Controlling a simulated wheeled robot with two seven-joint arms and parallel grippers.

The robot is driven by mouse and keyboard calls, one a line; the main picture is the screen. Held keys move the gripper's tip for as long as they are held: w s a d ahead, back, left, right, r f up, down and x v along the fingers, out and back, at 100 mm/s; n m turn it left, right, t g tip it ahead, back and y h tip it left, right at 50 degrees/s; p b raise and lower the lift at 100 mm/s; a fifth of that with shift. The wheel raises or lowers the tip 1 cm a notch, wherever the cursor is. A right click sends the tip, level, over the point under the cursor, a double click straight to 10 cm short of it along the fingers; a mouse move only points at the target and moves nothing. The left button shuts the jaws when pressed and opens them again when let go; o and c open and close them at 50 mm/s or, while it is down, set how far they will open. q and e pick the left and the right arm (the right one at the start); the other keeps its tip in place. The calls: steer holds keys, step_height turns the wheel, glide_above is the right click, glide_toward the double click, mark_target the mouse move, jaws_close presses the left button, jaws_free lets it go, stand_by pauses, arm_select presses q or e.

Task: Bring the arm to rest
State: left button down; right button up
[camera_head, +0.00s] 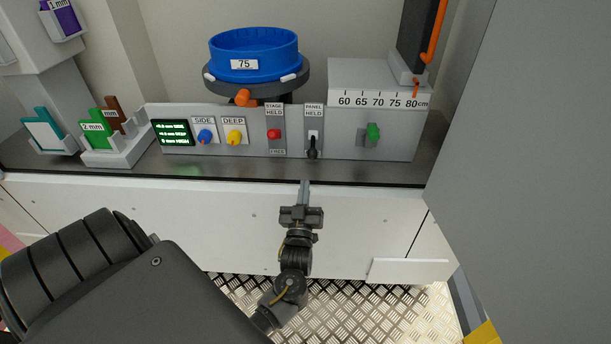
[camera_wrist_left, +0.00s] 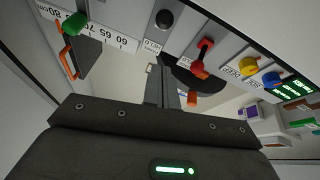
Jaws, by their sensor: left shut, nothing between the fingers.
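My left gripper (camera_head: 304,190) is in the middle of the head view, in front of the white cabinet below the control panel. Its fingers are together with nothing between them, pointing up toward the panel. In the left wrist view the shut fingers (camera_wrist_left: 168,88) show in the middle, with the panel beyond them. The gripper appears apart from the black lever (camera_head: 312,148) marked PANEL HELD, just above it in the head view. My right gripper shows in neither view.
The grey panel (camera_head: 345,148) carries a red knob (camera_head: 274,134), a yellow knob (camera_head: 234,137), a blue knob (camera_head: 205,136) and a green handle (camera_head: 373,132). A blue round tray (camera_head: 253,54) stands behind. Green holders (camera_head: 97,128) stand left. Floor shows below the cabinet.

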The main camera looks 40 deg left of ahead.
arm_select(q)
steer(key=shift+s+d+f, duration=0.2)
steer(key=shift+s+f, duration=0.1)
steer(key=shift+s, duration=0.1)
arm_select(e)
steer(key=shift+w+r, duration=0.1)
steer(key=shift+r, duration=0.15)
